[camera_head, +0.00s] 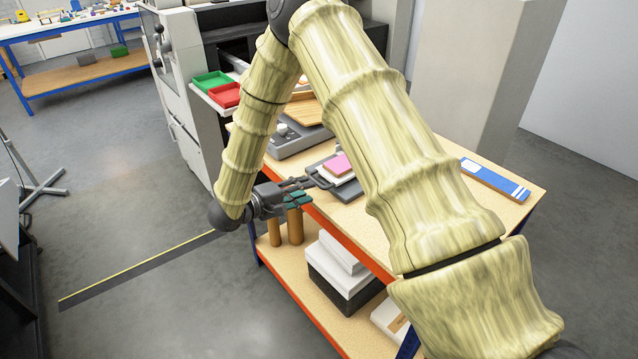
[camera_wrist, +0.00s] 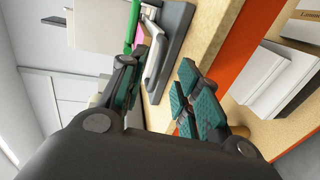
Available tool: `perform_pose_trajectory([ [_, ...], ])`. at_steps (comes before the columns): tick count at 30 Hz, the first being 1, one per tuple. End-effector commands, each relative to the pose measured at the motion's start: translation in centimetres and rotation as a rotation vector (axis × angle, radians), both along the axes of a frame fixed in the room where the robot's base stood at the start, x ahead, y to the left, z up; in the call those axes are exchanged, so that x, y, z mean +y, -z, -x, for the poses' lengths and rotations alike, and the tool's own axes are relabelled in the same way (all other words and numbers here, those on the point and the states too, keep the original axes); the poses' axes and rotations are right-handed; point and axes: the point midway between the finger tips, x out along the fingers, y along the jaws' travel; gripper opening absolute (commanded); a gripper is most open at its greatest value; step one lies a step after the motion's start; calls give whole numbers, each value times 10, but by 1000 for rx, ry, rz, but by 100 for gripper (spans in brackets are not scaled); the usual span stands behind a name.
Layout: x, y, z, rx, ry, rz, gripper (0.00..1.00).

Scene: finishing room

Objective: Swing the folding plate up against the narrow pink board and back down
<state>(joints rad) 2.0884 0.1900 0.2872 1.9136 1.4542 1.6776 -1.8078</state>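The narrow pink board (camera_head: 338,165) lies on a white stack (camera_head: 337,179) on a dark grey flat fixture (camera_head: 350,192) near the bench's front edge. Which part of the fixture is the folding plate I cannot tell. In the wrist view the grey fixture (camera_wrist: 182,35) shows beyond the fingers, with the pink board (camera_wrist: 142,37) partly hidden. My gripper (camera_head: 308,189) is open, with teal pads, at the fixture's near left side. In the wrist view a gap shows between the fingers (camera_wrist: 164,75), with nothing held. Contact with the fixture is unclear.
The wooden bench (camera_head: 425,182) has an orange front edge. A grey device (camera_head: 296,142), a wooden tray (camera_head: 306,112) and green (camera_head: 211,80) and red (camera_head: 225,95) trays stand behind. A blue-and-white strip (camera_head: 495,178) lies at right. Brown cylinders (camera_head: 295,227) and a black box (camera_head: 340,283) stand below.

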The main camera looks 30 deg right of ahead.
Motion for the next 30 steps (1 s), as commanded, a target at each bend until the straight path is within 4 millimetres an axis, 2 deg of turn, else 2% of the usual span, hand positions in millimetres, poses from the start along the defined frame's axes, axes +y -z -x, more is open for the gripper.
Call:
perform_pose_trajectory([
  [6,-35,6,-2,0,1,-1,33],
  [12,-56,11,-4,-2,0,-1,33],
  [18,-65,14,-5,-1,-1,-1,33],
  [26,-65,14,-5,-1,-2,-1,33],
  [30,-65,14,-5,-1,-2,-1,7],
])
